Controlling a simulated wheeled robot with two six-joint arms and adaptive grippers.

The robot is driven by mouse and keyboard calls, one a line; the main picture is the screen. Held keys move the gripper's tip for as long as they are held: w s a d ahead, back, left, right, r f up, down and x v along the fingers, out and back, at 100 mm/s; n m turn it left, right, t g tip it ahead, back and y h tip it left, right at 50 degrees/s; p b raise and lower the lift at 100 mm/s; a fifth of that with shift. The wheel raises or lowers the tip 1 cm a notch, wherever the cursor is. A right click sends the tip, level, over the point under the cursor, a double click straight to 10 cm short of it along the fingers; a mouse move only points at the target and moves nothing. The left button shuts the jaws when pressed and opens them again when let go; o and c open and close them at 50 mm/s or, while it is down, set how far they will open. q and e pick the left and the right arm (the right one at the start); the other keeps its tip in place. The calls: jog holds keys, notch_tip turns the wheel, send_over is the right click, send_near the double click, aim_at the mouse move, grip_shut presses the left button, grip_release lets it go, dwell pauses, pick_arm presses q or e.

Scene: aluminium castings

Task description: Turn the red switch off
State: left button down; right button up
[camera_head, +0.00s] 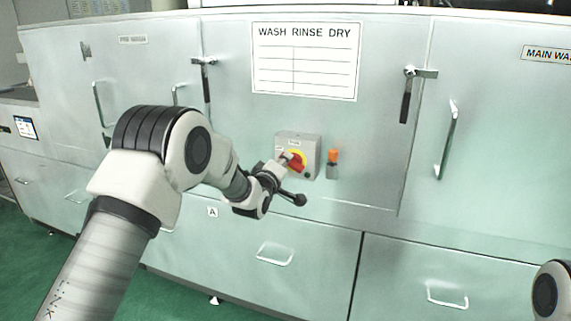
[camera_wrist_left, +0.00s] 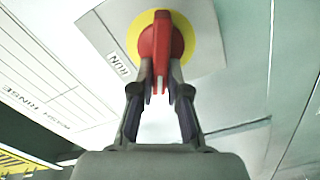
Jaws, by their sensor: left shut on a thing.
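The red switch (camera_head: 297,158) sits on a yellow disc on a grey box (camera_head: 310,145) fixed to the machine's front. In the left wrist view the red switch (camera_wrist_left: 161,48) points down the picture, toward my gripper, with a "RUN" label (camera_wrist_left: 118,64) beside the disc. My left gripper (camera_head: 284,164) is at the switch. In the left wrist view my left gripper (camera_wrist_left: 160,90) has its two fingers on either side of the red handle, shut on it. My right gripper is not in view.
An orange-topped fitting (camera_head: 333,157) is just right of the switch box. Door handles (camera_head: 447,140) and latches (camera_head: 407,95) stick out from the machine front. A "WASH RINSE DRY" sign (camera_head: 306,62) is above. Green floor (camera_head: 190,290) shows below.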

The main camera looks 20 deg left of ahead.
pick_arm(q)
jog(key=n, duration=0.3)
jog(key=f+n+b, duration=0.1)
jog(key=n, duration=0.1)
jog(key=shift+a+n, duration=0.15)
jog(key=shift+n, duration=0.25)
dwell(0.3)
jog(key=c, duration=1.2)
grip_release()
jog(key=shift+o, duration=0.2)
jog(key=shift+a, duration=0.1)
jog(key=shift+s, duration=0.1)
jog(key=s, duration=1.2)
jog(key=shift+a, duration=0.15)
jog(key=shift+f, duration=0.1)
